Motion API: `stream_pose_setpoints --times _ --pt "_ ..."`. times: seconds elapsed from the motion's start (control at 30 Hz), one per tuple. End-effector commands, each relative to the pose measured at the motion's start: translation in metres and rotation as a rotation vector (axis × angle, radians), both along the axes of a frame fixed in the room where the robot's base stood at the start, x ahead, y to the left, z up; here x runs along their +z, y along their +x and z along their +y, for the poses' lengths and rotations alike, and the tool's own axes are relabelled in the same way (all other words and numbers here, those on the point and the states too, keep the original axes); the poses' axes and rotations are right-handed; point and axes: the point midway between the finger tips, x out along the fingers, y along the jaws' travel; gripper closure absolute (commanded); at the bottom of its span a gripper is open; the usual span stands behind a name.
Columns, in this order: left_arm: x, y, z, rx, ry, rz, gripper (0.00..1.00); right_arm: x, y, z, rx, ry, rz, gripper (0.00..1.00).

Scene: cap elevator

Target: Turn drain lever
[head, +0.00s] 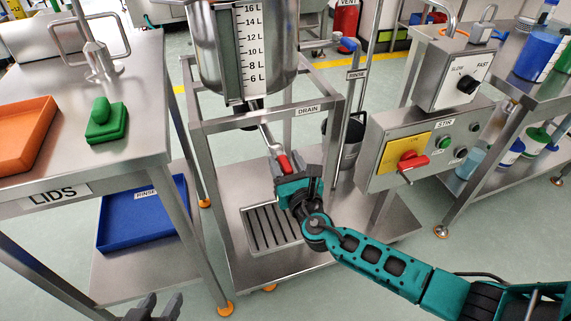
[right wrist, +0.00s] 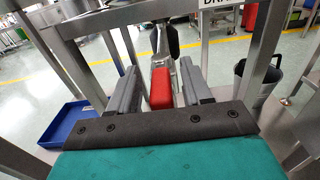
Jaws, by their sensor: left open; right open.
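The drain lever's red handle (head: 284,164) sits below the steel tank (head: 245,70), at the end of a metal pipe under the DRAIN label (head: 307,110). My right gripper (head: 292,172) is at the lever in the head view. In the right wrist view the red handle (right wrist: 161,88) lies between the two open grey fingers (right wrist: 162,90), with a gap visible on each side. My left gripper (head: 160,308) shows only its dark fingertips at the bottom edge of the head view, open and far from the lever.
A steel frame surrounds the drain, with a slotted grate (head: 270,229) below. A control box with a red switch (head: 413,161) stands to the right. The LIDS table (head: 130,150) stands left, with a blue tray (head: 145,215) on its lower shelf. A dark bucket (right wrist: 258,82) stands behind right.

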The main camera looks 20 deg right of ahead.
Motion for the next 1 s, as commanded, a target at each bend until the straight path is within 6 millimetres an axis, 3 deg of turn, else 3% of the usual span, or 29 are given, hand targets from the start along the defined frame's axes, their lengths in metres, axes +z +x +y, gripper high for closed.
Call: stream_pose_setpoints --times 0.3,0.8,1.0 --pt "0.0013 0.0004 -0.0004 -0.003 0.0 -0.003 0.57 0.0001 0.0022 0.0001 0.0 0.001 0.001 0.52" --pt "-0.0007 0.0008 0.0003 -0.005 0.005 -0.002 0.57 -0.0001 0.0018 0.0 0.0 0.0 0.0 1.0" --pt "-0.0009 0.0009 0.0003 -0.005 0.005 -0.002 0.57 -0.0002 0.0018 -0.0001 0.0 0.0 0.001 1.0"
